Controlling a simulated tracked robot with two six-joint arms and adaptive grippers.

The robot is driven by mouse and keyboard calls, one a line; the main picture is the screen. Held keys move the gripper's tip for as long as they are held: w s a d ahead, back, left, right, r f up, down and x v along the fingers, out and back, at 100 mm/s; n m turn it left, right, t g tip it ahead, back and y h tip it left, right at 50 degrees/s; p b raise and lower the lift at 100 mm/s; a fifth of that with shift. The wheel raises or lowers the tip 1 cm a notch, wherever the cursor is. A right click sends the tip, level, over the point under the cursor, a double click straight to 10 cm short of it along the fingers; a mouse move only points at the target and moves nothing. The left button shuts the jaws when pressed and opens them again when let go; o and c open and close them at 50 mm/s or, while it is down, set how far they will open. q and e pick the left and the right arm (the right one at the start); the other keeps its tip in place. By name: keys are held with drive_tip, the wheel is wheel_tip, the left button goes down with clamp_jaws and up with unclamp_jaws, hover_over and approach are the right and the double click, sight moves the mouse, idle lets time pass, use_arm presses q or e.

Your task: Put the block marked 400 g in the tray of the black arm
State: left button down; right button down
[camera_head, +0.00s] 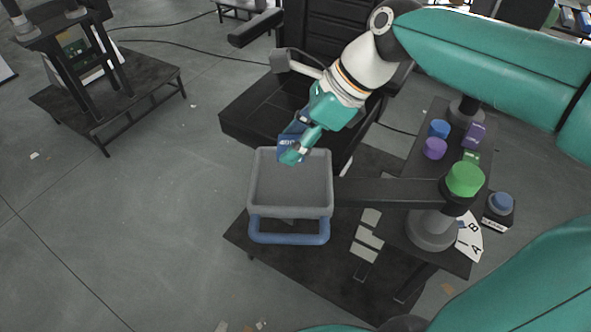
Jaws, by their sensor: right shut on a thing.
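My right gripper (302,141) is shut on a blue block (286,142) with white marking too small to read for sure. It holds the block over the back rim of the grey tray (290,212). The tray sits at the left end of the black arm (385,192), which reaches out from a post with a green cap (465,179). The tray's visible inside is empty. A blue bar or frame (288,238) shows just below the tray. My left gripper is not in view.
On the dark table at right stand a blue cylinder (439,129), a purple cylinder (434,148), a purple block (475,134) and a green block (471,157). Open floor lies left of the tray.

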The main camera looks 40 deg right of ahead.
sight(283, 181)
drive_tip(key=shift+f+b, duration=0.35)
drive_tip(key=shift+f, duration=3.4)
drive_tip(key=shift+f, duration=0.1)
drive_tip(key=c, duration=0.5)
unclamp_jaws()
drive_tip(key=shift+c, duration=0.2)
drive_tip(key=v, duration=1.2)
drive_tip(key=shift+a, duration=0.1)
